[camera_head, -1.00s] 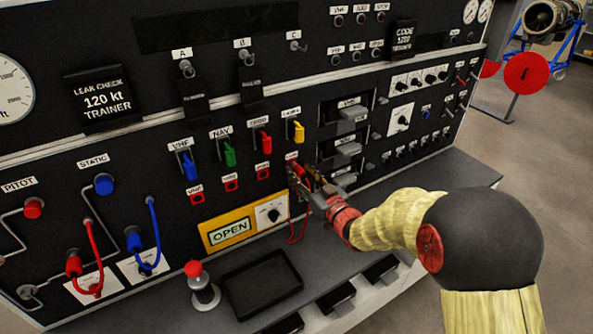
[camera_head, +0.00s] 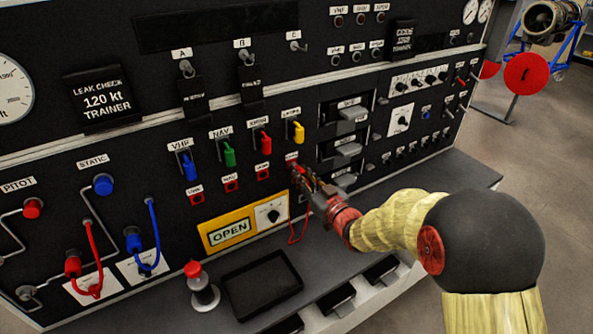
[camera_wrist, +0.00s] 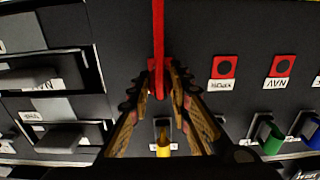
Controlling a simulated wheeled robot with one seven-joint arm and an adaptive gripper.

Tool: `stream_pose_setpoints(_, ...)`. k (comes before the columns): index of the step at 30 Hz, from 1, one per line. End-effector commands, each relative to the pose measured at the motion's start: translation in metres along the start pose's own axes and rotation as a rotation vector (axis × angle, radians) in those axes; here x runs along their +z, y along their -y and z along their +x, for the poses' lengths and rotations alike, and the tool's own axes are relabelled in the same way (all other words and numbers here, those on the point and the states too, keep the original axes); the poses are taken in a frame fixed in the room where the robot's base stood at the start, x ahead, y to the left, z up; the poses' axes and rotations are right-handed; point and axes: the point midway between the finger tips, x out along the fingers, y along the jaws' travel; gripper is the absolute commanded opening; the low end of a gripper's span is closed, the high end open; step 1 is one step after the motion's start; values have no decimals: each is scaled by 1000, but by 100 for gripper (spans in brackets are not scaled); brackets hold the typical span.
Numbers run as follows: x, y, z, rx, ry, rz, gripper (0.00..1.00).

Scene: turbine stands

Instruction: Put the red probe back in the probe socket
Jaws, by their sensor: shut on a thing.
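My gripper (camera_head: 304,184) is in front of the dark panel, under the yellow lever. In the wrist view, my gripper (camera_wrist: 161,78) is shut on the red probe (camera_wrist: 158,64), whose red cable runs up the picture. In the head view the probe is mostly hidden by the fingers. Its red cable (camera_head: 305,226) hangs in a loop below. A red-framed socket (camera_head: 291,167) under a small label shows just left of the fingertips. I cannot tell whether the probe touches this socket or is inside it.
Other red sockets (camera_head: 263,174) sit in a row to the left, under coloured levers (camera_head: 229,155). Grey slide handles (camera_head: 347,149) stick out to the right. A yellow-framed OPEN plate (camera_head: 242,229) lies below left. A red-topped post (camera_head: 201,287) and black tablet (camera_head: 263,284) occupy the ledge.

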Motion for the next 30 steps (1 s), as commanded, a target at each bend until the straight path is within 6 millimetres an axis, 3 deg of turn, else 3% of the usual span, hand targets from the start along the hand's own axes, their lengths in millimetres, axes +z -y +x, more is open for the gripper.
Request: stream_pose_setpoints(30, 0, 0, -9, 0, 0, -1, 0)
